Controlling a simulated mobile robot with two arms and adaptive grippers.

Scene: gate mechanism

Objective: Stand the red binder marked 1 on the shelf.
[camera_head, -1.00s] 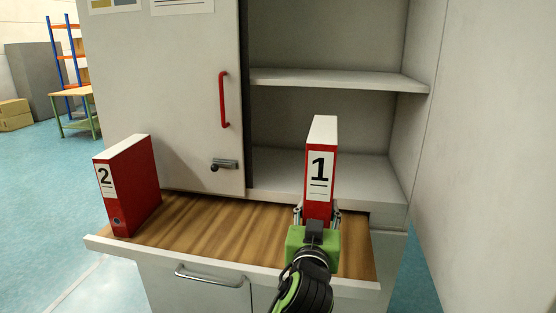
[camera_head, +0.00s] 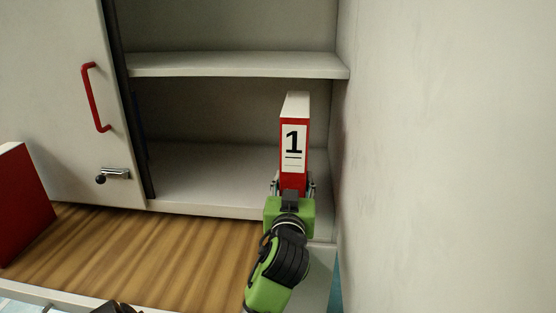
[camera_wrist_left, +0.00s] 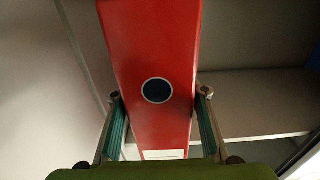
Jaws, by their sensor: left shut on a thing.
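The red binder marked 1 (camera_head: 294,122) is upright in the head view, its white label facing me, at the right side of the cabinet opening. My left gripper (camera_head: 293,187) is shut on its lower part. In the left wrist view, the binder's red spine with a dark round hole (camera_wrist_left: 157,90) stands between the fingers of the left gripper (camera_wrist_left: 160,125). The lower shelf (camera_head: 200,176) lies behind and to the left of the binder and looks empty. I cannot tell whether the binder's bottom touches it; the gripper hides that part. My right gripper is not in view.
An upper shelf board (camera_head: 235,65) spans the opening above. A pale wall (camera_head: 445,150) stands close on the right. The sliding door (camera_head: 55,110) with its red handle covers the left. Another red binder (camera_head: 18,205) stands on the wooden worktop (camera_head: 150,255).

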